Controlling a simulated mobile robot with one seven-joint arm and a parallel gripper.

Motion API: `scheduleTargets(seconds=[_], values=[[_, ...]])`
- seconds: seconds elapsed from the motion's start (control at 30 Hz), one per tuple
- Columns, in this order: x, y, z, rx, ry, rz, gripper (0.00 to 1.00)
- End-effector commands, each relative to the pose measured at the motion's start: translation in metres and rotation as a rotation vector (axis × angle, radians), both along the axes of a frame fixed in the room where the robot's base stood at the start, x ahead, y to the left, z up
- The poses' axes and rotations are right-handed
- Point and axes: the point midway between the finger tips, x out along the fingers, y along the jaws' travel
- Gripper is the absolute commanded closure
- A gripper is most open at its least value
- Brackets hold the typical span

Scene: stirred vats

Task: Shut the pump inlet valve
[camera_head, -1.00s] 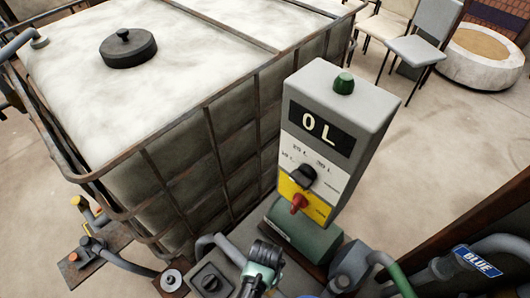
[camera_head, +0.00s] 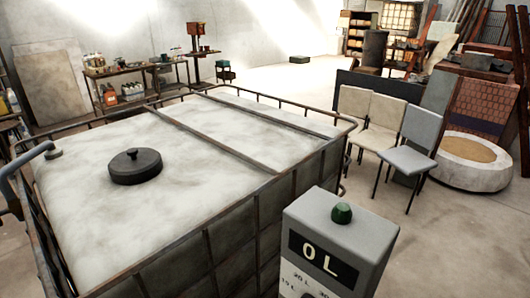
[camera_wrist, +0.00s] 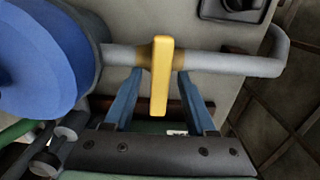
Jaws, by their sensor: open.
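In the wrist view a yellow lever handle (camera_wrist: 160,85) sits on a grey pipe (camera_wrist: 230,63) and lies crosswise to it in the picture. No label on it can be read, so I cannot tell from it alone that this is the pump inlet valve. My gripper (camera_wrist: 159,78) is open, with one blue finger on each side of the lever. Gaps show between the fingers and the lever. The head view does not show the valve or my gripper.
A big blue round body (camera_wrist: 40,55) is at the pipe's left end. The head view shows a caged white tank (camera_head: 210,140) with a black lid (camera_head: 135,167), a grey control box (camera_head: 342,235) reading 0 L, and chairs (camera_head: 405,150) at right. Workbenches stand behind.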

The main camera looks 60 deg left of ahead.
Motion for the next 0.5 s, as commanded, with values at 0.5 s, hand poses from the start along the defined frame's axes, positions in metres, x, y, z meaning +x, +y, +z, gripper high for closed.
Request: scheduleTargets(seconds=[0.5], values=[[0.001,0.0,0.071,0.003,-0.003,-0.001,0.44]])
